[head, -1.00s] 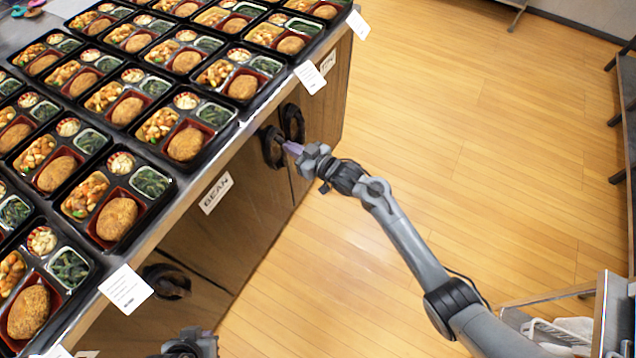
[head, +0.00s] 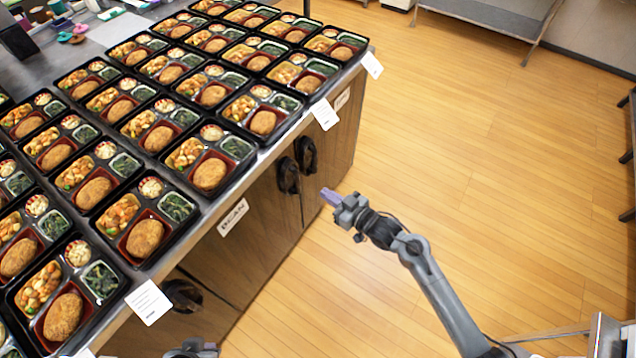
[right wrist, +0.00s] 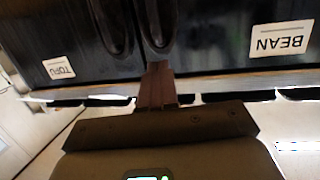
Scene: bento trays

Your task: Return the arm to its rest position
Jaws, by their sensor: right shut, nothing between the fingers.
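My right gripper (head: 331,195) is shut and empty, out over the wooden floor just right of the cabinet front. It is apart from the two dark door handles (head: 306,155) beside it.
A long counter (head: 258,170) bears rows of filled bento trays (head: 145,235). White paper tags (head: 148,302) hang over its edge, and the cabinet has a BEAN label (head: 233,217). A TOFU label (right wrist: 59,68) shows in the right wrist view. The floor (head: 470,160) to the right is clear.

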